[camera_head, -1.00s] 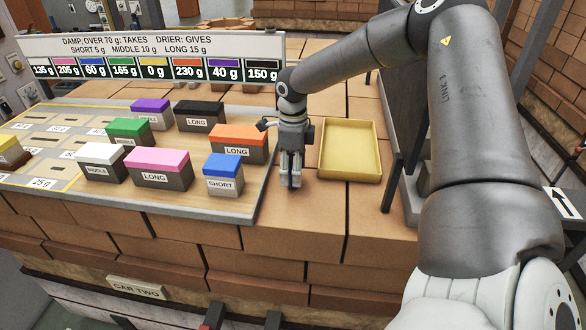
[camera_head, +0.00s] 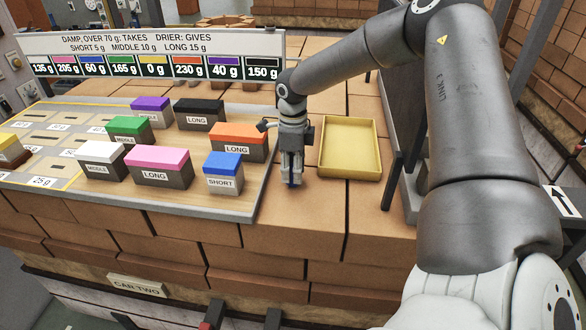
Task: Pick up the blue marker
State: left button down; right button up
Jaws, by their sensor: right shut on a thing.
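My right gripper (camera_head: 291,178) is shut on the blue marker (camera_head: 292,186), beside the board's right edge and left of the yellow tray. Only a small blue bit of the marker shows at the fingertips; the fingers hide the rest. I cannot tell whether it still touches the brick top. My left gripper is not in view.
A board (camera_head: 235,205) to the left bears several colour-topped blocks; the blue-topped SHORT block (camera_head: 223,173) is nearest the gripper. The empty yellow tray (camera_head: 350,150) lies to the right. A sign (camera_head: 150,55) stands behind. Bare brick lies in front.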

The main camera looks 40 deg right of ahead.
jog(key=shift+w+r, duration=0.1)
jog(key=shift+r, duration=0.35)
notch_tip(320, 180, up, 2)
jog(key=shift+r+b, duration=0.1)
jog(key=shift+b, duration=0.45)
jog(key=s+r+b, duration=0.4)
jog(key=s+r, duration=0.6)
jog(key=s, duration=0.4)
jog(key=shift+a+b, duration=0.35)
jog(key=shift+a, duration=0.1)
jog(key=o, duration=0.4)
jog(key=shift+c, duration=1)
jog(key=shift+s+f, duration=0.1)
jog(key=shift+f, duration=0.05)
